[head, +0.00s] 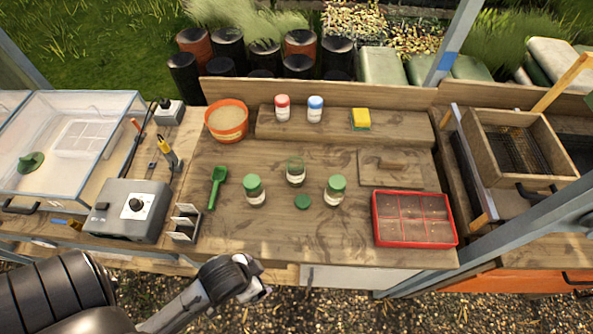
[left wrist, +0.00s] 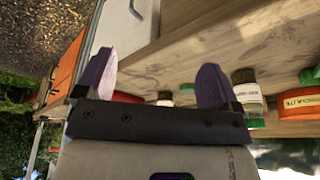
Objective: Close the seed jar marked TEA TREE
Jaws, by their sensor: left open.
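Two similar jars with green lids stand on either side, a left one (head: 254,190) and a right one (head: 335,191). The label words are too small to read, so I cannot tell which is TEA TREE. My left gripper (head: 259,292) is at the bench's front edge, well short of the jars. Its two fingers (left wrist: 156,85) are apart with nothing between them. My right gripper is not in view.
A green scoop (head: 217,186) and a metal holder (head: 185,222) lie left. A red-rimmed tray (head: 414,241) is front right. Behind are an orange pot (head: 227,121) and a raised shelf (head: 390,126) with a red-capped jar (head: 283,108). The bench before the lid is clear.

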